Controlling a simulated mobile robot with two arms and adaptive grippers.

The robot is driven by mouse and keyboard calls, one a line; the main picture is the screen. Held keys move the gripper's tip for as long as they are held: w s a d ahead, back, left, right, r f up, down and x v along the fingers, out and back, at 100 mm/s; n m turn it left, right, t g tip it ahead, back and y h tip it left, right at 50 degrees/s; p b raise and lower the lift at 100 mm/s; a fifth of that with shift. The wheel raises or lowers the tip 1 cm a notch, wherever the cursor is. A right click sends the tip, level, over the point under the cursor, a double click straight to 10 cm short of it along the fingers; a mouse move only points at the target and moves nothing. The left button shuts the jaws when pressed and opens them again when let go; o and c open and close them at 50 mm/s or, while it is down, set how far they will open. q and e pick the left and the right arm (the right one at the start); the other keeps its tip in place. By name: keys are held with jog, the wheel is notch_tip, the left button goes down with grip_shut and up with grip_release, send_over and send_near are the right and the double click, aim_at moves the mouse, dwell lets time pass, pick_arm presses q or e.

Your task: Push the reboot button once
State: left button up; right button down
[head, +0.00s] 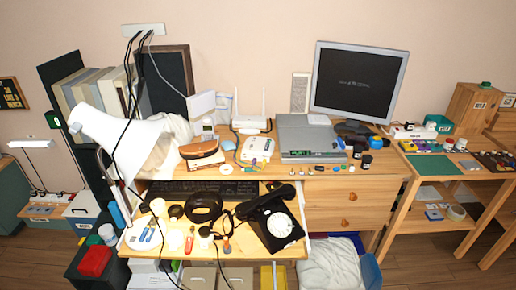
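No button marked as a reboot button can be made out at this size. A white router (250,123) with two upright antennas stands at the back of the wooden desk. A white desk device (256,149), too small to read, sits in front of it. A flat silver box (300,136) with a small green display lies to the right. A black dial phone (270,218) rests on the pulled-out lower shelf, its pale dial facing up. Neither of my grippers is in view.
A monitor (359,79) stands at the back right. A white lamp (118,132) and hanging black cables stand at the left. A brown case (201,155) lies near the desk's middle. Black headphones (204,209) and several small items crowd the shelf.

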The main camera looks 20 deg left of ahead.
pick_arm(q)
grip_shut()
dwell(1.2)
